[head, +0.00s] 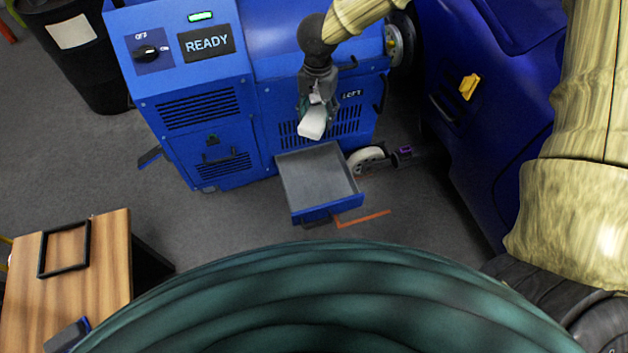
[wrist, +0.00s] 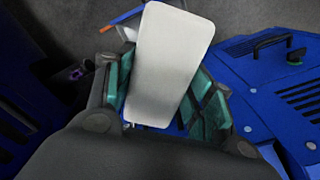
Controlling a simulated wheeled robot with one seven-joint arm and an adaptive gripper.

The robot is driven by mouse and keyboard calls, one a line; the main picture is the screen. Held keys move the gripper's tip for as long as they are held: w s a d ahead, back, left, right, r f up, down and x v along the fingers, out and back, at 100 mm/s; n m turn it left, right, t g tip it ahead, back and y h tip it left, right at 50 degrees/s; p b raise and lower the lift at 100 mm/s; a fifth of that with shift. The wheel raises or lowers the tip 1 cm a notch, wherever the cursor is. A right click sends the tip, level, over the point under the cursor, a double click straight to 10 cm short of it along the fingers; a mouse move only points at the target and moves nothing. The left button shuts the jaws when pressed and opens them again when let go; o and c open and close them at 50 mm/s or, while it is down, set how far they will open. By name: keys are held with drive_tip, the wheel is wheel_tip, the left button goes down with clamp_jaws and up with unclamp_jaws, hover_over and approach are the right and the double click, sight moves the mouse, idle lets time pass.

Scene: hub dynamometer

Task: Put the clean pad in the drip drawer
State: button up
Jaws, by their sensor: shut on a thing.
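The clean pad (head: 312,123) is a white block, held in my gripper (head: 317,101) in front of the blue machine. In the wrist view the pad (wrist: 170,55) sits between the teal finger faces of my gripper (wrist: 165,98), which is shut on it. The drip drawer (head: 327,209) is pulled out low on the machine; it is a shallow grey tray with a blue front and looks empty. In the head view the pad appears just above the back of the drawer, apart from it. In the wrist view the pad hides most of the drawer area.
The blue machine (head: 222,120) shows READY. A caster wheel (head: 367,159) and a purple-tipped part (head: 403,154) are right of the drawer. A blue car body (head: 480,130) stands at right. A wooden table (head: 105,270) with a black frame (head: 64,250) is at lower left.

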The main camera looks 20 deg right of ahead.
wheel_tip(320, 180, down, 15)
drive_tip(key=w+m+b, duration=0.1)
drive_tip(key=m+b, duration=0.5)
drive_tip(key=m, duration=0.8)
drive_tip(key=m+b, duration=0.6)
drive_tip(key=m, duration=0.8)
hover_over(318, 188)
wheel_tip(318, 188, down, 14)
drive_tip(key=f, duration=0.1)
drive_tip(key=shift+s+f+b, duration=0.1)
drive_tip(key=shift+f+b, duration=2.1)
drive_tip(key=shift+f, duration=2.6)
drive_tip(key=shift+f, duration=0.1)
drive_tip(key=o, duration=1)
drive_tip(key=shift+o, duration=0.2)
wheel_tip(318, 188, up, 12)
drive_tip(key=p, duration=0.5)
